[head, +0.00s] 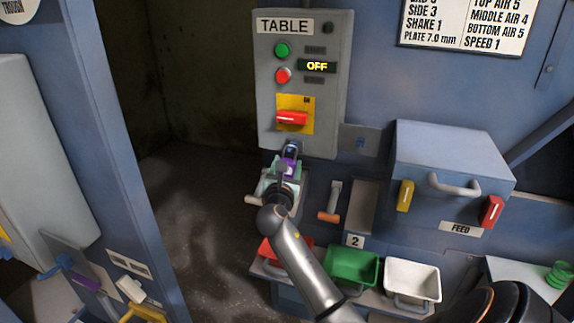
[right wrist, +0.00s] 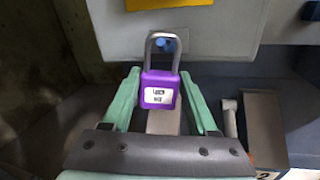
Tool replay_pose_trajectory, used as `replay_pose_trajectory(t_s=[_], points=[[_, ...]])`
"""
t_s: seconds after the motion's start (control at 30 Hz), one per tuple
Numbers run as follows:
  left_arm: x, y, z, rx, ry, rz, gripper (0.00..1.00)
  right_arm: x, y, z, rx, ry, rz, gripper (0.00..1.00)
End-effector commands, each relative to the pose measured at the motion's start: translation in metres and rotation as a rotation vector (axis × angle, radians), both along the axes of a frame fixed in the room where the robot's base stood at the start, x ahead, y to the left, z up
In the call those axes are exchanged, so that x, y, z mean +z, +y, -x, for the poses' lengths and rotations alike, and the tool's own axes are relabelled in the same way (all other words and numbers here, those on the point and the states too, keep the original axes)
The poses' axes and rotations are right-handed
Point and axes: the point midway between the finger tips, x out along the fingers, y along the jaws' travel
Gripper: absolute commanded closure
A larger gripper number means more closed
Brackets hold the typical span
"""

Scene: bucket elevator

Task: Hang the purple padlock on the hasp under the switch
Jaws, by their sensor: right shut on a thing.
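The purple padlock (head: 289,164) is held between the fingers of my right gripper (head: 284,173), just below the grey TABLE panel. In the right wrist view the padlock (right wrist: 159,92) is upright, with its grey shackle at the top and a white label on its body. The green fingers of my right gripper (right wrist: 160,78) stand on both sides of it. The blue hasp (right wrist: 168,44) shows within the shackle's loop; I cannot tell whether the shackle passes through it. The red switch (head: 292,118) on its yellow plate is above. My left gripper is not in view.
A grey box marked FEED (head: 450,165) with yellow and red handles juts out at the right. Red, green (head: 352,267) and white (head: 411,279) bins sit below. An orange-ended lever (head: 331,203) is close to the right of my gripper. A dark opening lies left.

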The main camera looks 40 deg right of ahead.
Motion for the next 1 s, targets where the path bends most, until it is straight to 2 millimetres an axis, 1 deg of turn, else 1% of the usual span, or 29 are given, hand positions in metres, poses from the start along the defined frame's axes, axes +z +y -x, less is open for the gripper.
replay_pose_trajectory(t_s=[0.23, 0.27, 0.57, 1.0], points=[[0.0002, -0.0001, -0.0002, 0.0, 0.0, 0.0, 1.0, 0.0008, -0.0001, 0.0, 0.0, -0.001, 0.001, 1.0], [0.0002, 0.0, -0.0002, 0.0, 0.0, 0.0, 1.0, 0.0008, -0.0001, 0.0, 0.0, -0.001, 0.001, 0.4], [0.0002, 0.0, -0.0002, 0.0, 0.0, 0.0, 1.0, 0.0006, -0.0001, -0.0001, 0.0, -0.001, 0.001, 0.06], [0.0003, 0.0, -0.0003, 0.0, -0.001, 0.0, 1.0, -0.0002, 0.0, 0.0, 0.0, 0.001, -0.001, 0.06]])
